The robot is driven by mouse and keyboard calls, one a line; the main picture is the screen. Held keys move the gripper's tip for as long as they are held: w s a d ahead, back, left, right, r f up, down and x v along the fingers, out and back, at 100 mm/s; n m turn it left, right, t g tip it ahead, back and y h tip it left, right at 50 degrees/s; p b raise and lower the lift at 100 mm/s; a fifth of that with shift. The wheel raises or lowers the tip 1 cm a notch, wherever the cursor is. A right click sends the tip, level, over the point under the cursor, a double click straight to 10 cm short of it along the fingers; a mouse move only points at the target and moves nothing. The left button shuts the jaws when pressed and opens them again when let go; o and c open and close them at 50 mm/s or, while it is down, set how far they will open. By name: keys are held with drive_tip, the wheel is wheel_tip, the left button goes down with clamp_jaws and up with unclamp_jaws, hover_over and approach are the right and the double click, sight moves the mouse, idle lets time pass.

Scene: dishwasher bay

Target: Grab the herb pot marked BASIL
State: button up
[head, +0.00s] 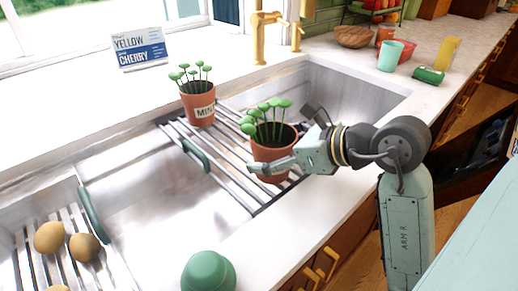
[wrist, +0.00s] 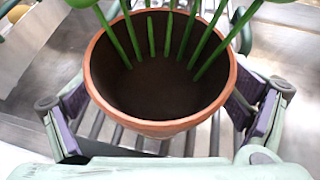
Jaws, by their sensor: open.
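Two terracotta pots with green sprouts stand on the slatted rack (head: 231,172) over the sink. The farther pot (head: 199,107) has a label that reads as MIN, its end turned away. The nearer pot (head: 272,157) shows no label that I can see; my gripper hides part of it. My gripper (head: 278,166) is at this nearer pot, with its fingers on either side. In the wrist view the same pot (wrist: 160,128) fills the middle, with the open fingers (wrist: 160,110) to its left and right. Gaps show between the finger pads and the pot.
A sign (head: 139,46) reading YELLOW and CHERRY stands on the back ledge. A gold faucet (head: 260,38) rises behind the sink. A green bowl (head: 208,272) is at the front edge. Potatoes (head: 50,238) lie on the left rack. Cups and a wooden bowl (head: 353,37) stand at the far right.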

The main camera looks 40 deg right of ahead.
drive_tip(key=c, duration=1.6)
